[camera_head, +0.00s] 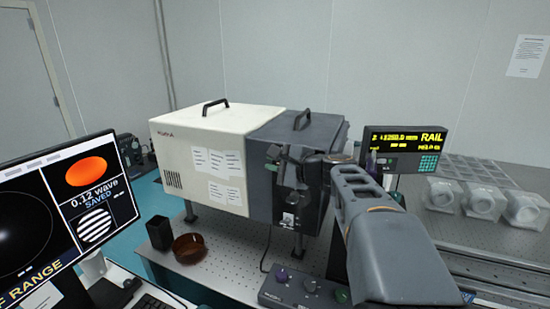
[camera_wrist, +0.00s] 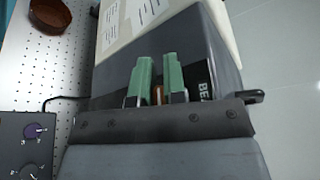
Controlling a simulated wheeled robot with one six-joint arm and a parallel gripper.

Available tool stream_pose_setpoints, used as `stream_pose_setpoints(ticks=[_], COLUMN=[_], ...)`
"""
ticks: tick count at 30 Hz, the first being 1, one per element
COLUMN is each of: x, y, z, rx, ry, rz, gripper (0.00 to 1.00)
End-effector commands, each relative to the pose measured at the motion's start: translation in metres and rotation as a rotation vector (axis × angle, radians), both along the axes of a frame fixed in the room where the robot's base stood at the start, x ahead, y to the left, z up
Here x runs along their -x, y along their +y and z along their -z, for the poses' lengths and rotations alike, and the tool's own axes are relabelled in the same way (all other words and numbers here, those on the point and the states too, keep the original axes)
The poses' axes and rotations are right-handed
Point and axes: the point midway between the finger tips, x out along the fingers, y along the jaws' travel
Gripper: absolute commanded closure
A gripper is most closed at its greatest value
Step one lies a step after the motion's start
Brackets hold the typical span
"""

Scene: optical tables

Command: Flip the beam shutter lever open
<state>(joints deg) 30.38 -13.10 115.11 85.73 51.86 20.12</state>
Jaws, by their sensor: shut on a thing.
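The beam shutter is on the dark grey end of a large white and grey instrument box (camera_head: 293,130). In the wrist view, the green fingertips of my gripper (camera_wrist: 158,78) sit close together on either side of a small brownish lever (camera_wrist: 157,95). My gripper is shut on this lever. Beside it is a black label (camera_wrist: 204,84) with the letters "BE" showing; the rest is hidden. In the head view my gripper (camera_head: 286,166) is against the front of the grey end, and my arm comes in from the right. The lever cannot be made out there.
A control box with knobs (camera_head: 305,289) stands in front of the instrument. A brown dish (camera_head: 189,248) and a black cup (camera_head: 159,232) stand to the left. A monitor (camera_head: 75,205) stands at far left.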

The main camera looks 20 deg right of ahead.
Motion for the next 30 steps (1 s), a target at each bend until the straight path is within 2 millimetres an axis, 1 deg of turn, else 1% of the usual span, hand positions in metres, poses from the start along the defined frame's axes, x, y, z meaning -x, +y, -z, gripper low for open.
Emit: stream_pose_setpoints(ticks=[18, 19, 24, 26, 30], x=[-0.0004, -0.0004, -0.0004, -0.0004, -0.0004], y=[-0.0004, -0.0004, -0.0004, -0.0004, -0.0004], z=[-0.0007, -0.0007, -0.0008, -0.0008, -0.0008], rx=[-0.028, -0.028, -0.026, -0.026, -0.026], ry=[0.024, 0.024, 0.023, 0.023, 0.023], rz=[0.0, 0.0, -0.001, -0.001, -0.001], gripper=[1.0, 0.85, 0.69, 0.63, 0.63])
